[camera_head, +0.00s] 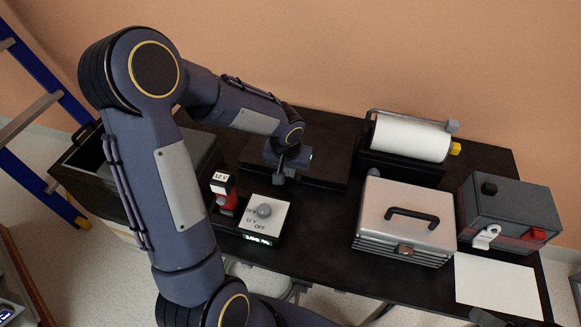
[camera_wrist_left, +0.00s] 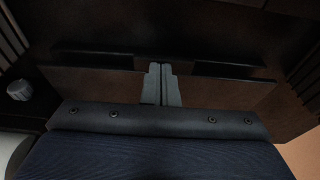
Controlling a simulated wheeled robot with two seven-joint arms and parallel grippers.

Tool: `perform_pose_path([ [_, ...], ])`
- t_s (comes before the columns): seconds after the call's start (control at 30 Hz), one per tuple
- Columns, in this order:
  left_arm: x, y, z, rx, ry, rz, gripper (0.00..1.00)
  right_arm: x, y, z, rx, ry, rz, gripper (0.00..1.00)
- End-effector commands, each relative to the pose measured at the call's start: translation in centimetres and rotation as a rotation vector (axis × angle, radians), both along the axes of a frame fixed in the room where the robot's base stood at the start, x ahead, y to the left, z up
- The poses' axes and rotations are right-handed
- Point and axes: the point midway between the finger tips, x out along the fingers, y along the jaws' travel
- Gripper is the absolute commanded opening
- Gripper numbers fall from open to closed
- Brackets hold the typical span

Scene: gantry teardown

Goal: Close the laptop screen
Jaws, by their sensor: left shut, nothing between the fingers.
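The laptop (camera_head: 325,160) is a dark, flat-looking slab at the back middle of the black table in the head view. My arm covers part of it, and I cannot tell its screen's exact angle. My left gripper (camera_head: 280,178) is shut and empty, low over the laptop's front left part. In the left wrist view the two grey fingertips (camera_wrist_left: 161,84) are pressed together in front of dark brown panels (camera_wrist_left: 225,92). Whether they touch the laptop is unclear.
A white-topped box with a round knob (camera_head: 264,210) and a red-and-black 12 V block (camera_head: 222,188) stand in front. To the right are a paper roll (camera_head: 410,138), a silver case (camera_head: 405,215), a grey box (camera_head: 510,200) and a white sheet (camera_head: 497,287). A ladder (camera_head: 45,90) stands left.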

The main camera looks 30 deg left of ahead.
Motion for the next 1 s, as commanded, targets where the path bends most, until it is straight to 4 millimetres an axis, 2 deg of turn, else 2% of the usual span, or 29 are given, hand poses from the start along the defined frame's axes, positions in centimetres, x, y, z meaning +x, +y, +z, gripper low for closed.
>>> perform_pose_path([
  [0.03, -0.2, 0.0, -1.7, 0.001, -0.001, 0.000, 0.00, 0.0, 0.0, -2.0, 0.000, 0.000, 0.000, 0.53],
  [0.17, -0.4, -0.1, -2.7, 0.000, 0.000, -0.001, 0.00, 0.0, 0.0, -3.3, 0.000, 0.001, 0.000, 0.53],
  [0.2, -0.4, -0.1, -1.9, 0.000, 0.000, 0.000, 0.00, 0.0, 0.0, -2.5, 0.000, 0.001, 0.000, 0.53],
  [0.47, -0.3, -0.1, -1.3, 0.000, 0.000, 0.000, 0.00, 0.0, 0.0, -1.9, 0.000, 0.000, 0.000, 0.53],
  [0.57, -0.1, 0.0, 0.2, 0.000, -0.002, 0.000, 0.00, 0.0, 0.0, -0.8, 0.000, 0.000, 0.000, 0.53],
  [0.7, 0.3, 0.3, 3.5, 0.001, -0.003, 0.000, 0.00, 0.0, 0.0, 1.6, 0.000, 0.000, 0.000, 0.53],
  [0.77, -0.4, 0.1, 4.0, 0.001, -0.007, -0.001, 0.00, 0.0, 0.0, 0.5, 0.000, -0.001, 0.000, 0.53],
  [1.0, -2.4, -0.4, 8.7, 0.001, -0.004, -0.001, 0.00, 0.0, 0.0, 0.6, 0.000, 0.000, 0.000, 0.53],
])
